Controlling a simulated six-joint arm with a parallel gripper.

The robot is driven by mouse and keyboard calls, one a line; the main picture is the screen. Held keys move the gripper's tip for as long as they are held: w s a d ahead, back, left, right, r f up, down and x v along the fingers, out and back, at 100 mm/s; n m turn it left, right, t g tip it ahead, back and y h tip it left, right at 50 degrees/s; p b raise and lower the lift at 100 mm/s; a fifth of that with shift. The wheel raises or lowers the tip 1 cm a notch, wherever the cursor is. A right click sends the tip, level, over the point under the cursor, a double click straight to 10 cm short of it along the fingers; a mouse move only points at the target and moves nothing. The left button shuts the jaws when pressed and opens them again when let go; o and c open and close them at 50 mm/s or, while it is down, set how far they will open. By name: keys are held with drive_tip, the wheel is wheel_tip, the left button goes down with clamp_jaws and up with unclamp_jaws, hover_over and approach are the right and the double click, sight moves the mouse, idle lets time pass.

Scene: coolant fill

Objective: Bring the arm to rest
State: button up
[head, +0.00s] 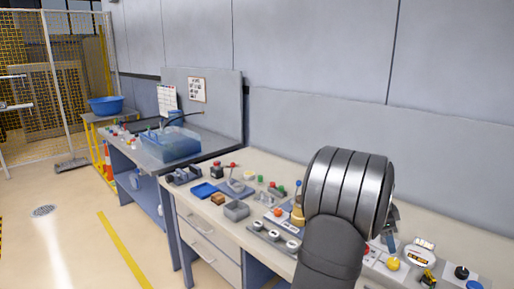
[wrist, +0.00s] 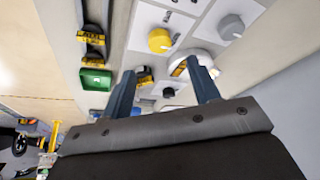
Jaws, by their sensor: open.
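My gripper (wrist: 162,84) is open in the wrist view, with its two blue-grey fingers apart and no object held between them. Beyond the fingers is a bench top with knobs and small parts. In the head view my arm's ribbed metal joint and dark link stand in front of the bench's right part. A small piece of my gripper (head: 391,220) shows just right of that joint; most of it is hidden.
The bench (head: 255,165) carries switches, buttons and a grey box (head: 236,211). A clear blue tub (head: 172,143) stands left. Open floor is at front left.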

sight(393, 261)
drive_tip(key=x, duration=0.9)
drive_tip(key=shift+a, duration=0.1)
drive_tip(key=n, duration=0.2)
drive_tip(key=n+t, duration=0.1)
drive_tip(key=n, duration=0.1)
drive_tip(key=shift+s+r+t, duration=0.1)
drive_tip(key=shift+s+t, duration=0.05)
drive_tip(key=shift+t, duration=0.15)
drive_tip(key=n+t, duration=0.1)
drive_tip(key=n, duration=0.3)
drive_tip(key=shift+s+y, duration=0.1)
drive_tip(key=shift+y, duration=0.3)
drive_tip(key=shift+n+t+y, duration=0.5)
drive_tip(key=shift+n+t, duration=0.3)
drive_tip(key=shift+n, duration=1.2)
drive_tip(key=shift+s+n+t+y, duration=0.1)
drive_tip(key=shift+n+t+y, duration=0.45)
drive_tip(key=shift+n, duration=1.45)
